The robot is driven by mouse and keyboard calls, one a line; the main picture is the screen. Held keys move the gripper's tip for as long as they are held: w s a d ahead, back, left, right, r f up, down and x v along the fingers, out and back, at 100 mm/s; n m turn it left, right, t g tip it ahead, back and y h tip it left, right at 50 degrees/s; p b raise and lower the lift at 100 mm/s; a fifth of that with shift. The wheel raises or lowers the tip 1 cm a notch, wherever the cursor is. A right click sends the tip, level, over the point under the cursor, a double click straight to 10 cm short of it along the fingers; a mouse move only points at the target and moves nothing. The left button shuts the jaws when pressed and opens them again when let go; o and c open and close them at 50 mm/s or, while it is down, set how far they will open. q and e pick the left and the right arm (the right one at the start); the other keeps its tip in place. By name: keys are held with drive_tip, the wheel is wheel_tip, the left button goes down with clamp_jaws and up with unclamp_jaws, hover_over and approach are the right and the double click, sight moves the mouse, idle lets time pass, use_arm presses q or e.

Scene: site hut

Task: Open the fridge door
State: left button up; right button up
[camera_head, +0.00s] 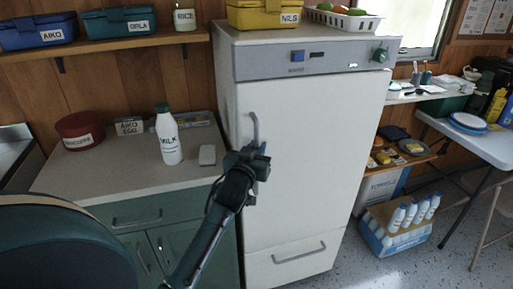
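The white fridge stands in the middle, and its tall door (318,150) looks closed and flush with the body. The upright grey door handle (254,128) runs along the door's left side. My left gripper (256,160) is at this handle, covering its middle. The top of the handle shows above the gripper, and a lower bit shows beneath it. I cannot tell whether the fingers are closed on the handle or only around it. My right gripper is not in view.
A yellow box (268,14) and a white basket (343,20) sit on the fridge. A bottle crate (395,240) stands on the floor at right.

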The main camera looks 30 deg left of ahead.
use_arm(q)
clamp_jaws()
drive_tip(key=shift+d, duration=0.1)
idle(0.6)
